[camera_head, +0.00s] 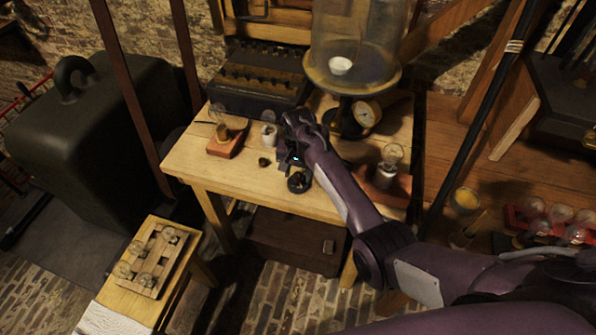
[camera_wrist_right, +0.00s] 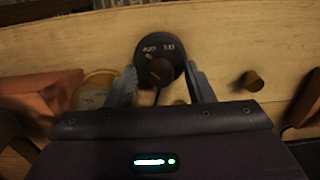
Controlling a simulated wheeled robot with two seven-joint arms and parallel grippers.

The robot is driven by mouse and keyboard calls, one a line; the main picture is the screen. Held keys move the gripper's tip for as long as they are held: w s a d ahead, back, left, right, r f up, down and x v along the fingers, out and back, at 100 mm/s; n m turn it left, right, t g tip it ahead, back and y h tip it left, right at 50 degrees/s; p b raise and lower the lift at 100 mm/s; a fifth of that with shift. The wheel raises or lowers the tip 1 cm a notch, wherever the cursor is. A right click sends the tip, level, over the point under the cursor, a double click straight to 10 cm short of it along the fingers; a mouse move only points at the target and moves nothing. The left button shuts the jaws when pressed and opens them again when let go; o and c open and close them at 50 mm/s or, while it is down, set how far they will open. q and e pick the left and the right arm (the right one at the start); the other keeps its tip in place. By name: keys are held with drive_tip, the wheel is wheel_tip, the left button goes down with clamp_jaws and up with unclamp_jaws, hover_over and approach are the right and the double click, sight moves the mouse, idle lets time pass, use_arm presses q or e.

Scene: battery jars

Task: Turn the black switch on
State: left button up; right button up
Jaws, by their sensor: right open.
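The black switch (camera_head: 299,182) is a round black dial near the front edge of the wooden table. In the right wrist view the switch (camera_wrist_right: 160,50) has pale lettering on its face and a dark knob (camera_wrist_right: 160,72) at its near side. The lettering is too blurred to read, so I cannot tell its setting. My right gripper (camera_head: 291,163) is just behind the switch in the head view. In the wrist view my right gripper (camera_wrist_right: 162,80) is open, one finger on each side of the knob, with nothing clearly gripped. My left gripper is out of view.
A bulb on a wooden base (camera_head: 224,147) stands left of my gripper, and a small dark knob (camera_head: 264,162) lies nearer. A glass bell jar (camera_head: 352,45) and a gauge (camera_head: 366,115) stand behind. Another bulb (camera_head: 391,157) stands right of my forearm.

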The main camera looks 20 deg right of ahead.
drive_tip(key=shift+c, duration=0.5)
drive_tip(key=c, duration=0.9)
